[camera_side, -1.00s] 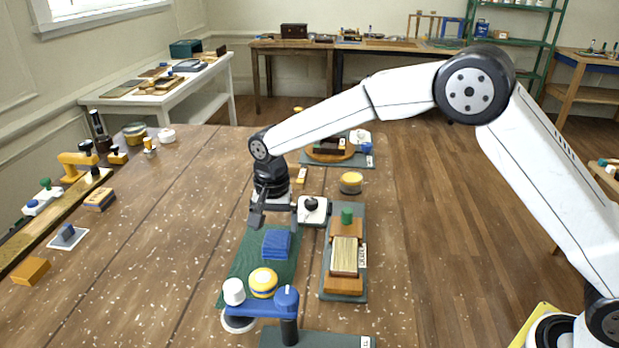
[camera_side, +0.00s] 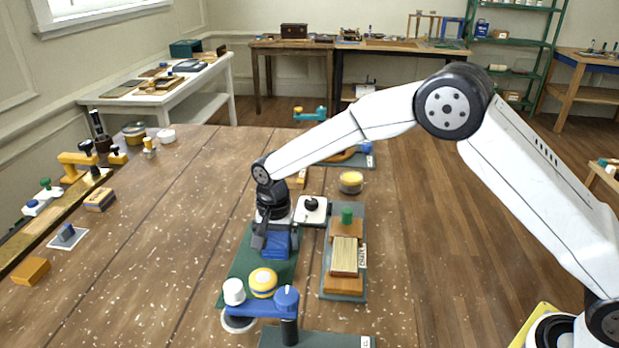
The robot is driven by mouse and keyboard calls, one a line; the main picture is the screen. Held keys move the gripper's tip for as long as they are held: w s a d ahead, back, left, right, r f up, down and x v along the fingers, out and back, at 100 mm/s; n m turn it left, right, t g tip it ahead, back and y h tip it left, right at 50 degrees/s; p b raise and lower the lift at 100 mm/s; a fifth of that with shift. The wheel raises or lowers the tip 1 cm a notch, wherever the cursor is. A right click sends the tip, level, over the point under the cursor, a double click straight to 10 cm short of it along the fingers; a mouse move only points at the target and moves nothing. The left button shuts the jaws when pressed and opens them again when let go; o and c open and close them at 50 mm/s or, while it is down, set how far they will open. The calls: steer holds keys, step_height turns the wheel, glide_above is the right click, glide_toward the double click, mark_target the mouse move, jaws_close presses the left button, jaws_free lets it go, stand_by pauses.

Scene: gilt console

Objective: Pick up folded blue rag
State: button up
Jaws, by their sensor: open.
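The folded blue rag (camera_side: 277,245) lies on a dark green mat (camera_side: 240,272) on the brown table. My gripper (camera_side: 275,246) points down over the rag, its fingers open and in front of or around the rag's upper part. The fingers hide some of the rag, and I cannot tell whether they touch it.
A blue stand (camera_side: 288,300) with a white knob and a yellow-and-white round piece (camera_side: 263,282) is close in front of the rag. A grey board with wooden blocks (camera_side: 344,258) lies to the right. A white square plate with a black knob (camera_side: 311,209) is behind right.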

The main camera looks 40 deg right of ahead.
mark_target(277, 240)
steer(key=c, duration=1)
steer(key=shift+r, duration=0.1)
steer(key=shift+r, duration=0.4)
step_height(277, 240, up, 3)
steer(key=shift+s+f, duration=0.15)
steer(key=shift+f, duration=0.05)
steer(key=shift+s+d+r, duration=0.6)
steer(key=shift+s+r, duration=1)
steer(key=shift+s, duration=0.6)
steer(key=shift+s+d+r, duration=0.55)
steer(key=shift+s+r, duration=1)
steer(key=shift+s, duration=0.7)
steer(key=shift+s+d+r, duration=0.6)
steer(key=shift+s+r, duration=1)
steer(key=shift+s, duration=0.6)
